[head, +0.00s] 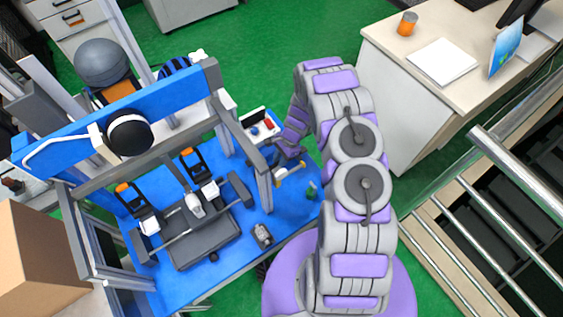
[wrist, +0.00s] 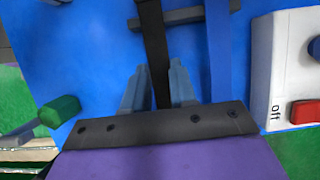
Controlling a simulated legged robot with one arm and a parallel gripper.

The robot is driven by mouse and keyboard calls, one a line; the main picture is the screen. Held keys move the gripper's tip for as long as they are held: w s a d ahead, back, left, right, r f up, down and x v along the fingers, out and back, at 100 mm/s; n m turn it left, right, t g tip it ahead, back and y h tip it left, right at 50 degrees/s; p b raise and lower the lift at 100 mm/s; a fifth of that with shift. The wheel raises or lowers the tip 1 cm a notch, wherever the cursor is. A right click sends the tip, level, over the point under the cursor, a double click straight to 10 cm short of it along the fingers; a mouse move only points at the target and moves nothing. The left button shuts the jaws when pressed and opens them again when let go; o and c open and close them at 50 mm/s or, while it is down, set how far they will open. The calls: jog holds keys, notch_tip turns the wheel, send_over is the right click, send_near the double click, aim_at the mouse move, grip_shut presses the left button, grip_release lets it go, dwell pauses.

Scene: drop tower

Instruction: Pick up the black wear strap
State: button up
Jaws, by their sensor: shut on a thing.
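The black wear strap (wrist: 153,40) shows in the wrist view as a narrow dark band, running from the top edge down between the two fingers. My gripper (wrist: 158,82) is shut on it, with a light blue-grey finger on each side. The lower end of the strap is hidden behind the dark plate of my gripper. In the head view my gripper (head: 287,158) is low over the right part of the blue table (head: 225,262), and I cannot make out the strap there.
A white switch box (wrist: 285,65) with a red button is right of my gripper. A green-handled item (wrist: 60,111) lies left. The grey drop-tower frame (head: 240,142) stands close by.

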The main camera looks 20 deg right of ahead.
grip_shut()
jog(key=shift+d, duration=0.1)
